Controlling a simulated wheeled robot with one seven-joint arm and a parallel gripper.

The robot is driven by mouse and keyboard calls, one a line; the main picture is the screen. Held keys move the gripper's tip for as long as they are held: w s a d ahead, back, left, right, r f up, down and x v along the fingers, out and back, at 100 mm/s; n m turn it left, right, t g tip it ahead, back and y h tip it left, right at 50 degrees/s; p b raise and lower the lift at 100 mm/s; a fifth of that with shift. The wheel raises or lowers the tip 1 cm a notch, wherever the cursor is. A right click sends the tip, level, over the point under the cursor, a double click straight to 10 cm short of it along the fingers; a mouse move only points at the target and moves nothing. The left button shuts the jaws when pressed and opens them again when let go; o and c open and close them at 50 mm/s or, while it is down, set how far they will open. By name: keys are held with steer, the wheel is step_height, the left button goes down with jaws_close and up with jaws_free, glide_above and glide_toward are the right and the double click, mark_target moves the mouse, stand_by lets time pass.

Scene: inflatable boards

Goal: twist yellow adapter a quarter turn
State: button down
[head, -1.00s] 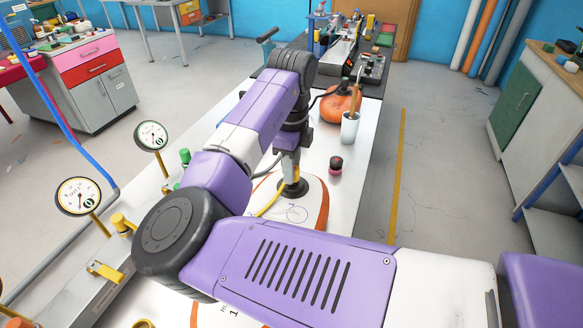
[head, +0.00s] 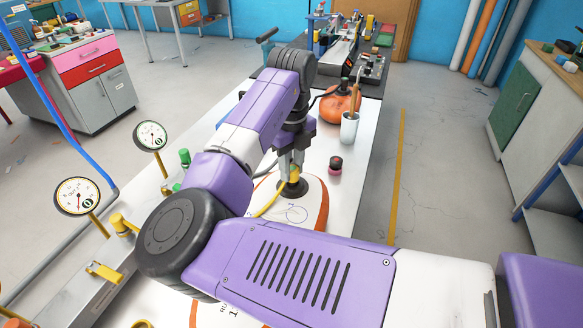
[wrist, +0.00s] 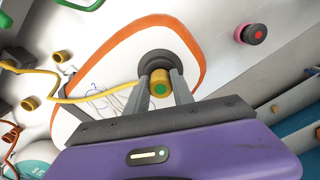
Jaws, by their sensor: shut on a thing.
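The yellow adapter (wrist: 159,80) sits on the round black valve (wrist: 157,58) of a white board (wrist: 185,42) with an orange edge. A yellow hose (wrist: 85,99) runs from the adapter to the left. My gripper (wrist: 160,90) is shut on the adapter, one finger on each side; a green dot shows on the adapter's end. In the head view my gripper (head: 291,168) points down over the black valve base (head: 292,188), with a bit of yellow between the fingers. The board (head: 300,212) lies on the pale bench, partly hidden by my arm.
A black and pink knob-like piece (head: 335,166) stands right of the board. Behind it are a white cup (head: 349,127) with brushes and an orange round object (head: 338,104). Two dial gauges (head: 77,196) and yellow fittings line the left bench edge.

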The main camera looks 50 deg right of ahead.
mark_target(292, 167)
steer(key=c, duration=1)
jaws_free()
steer(key=shift+r, duration=3.9)
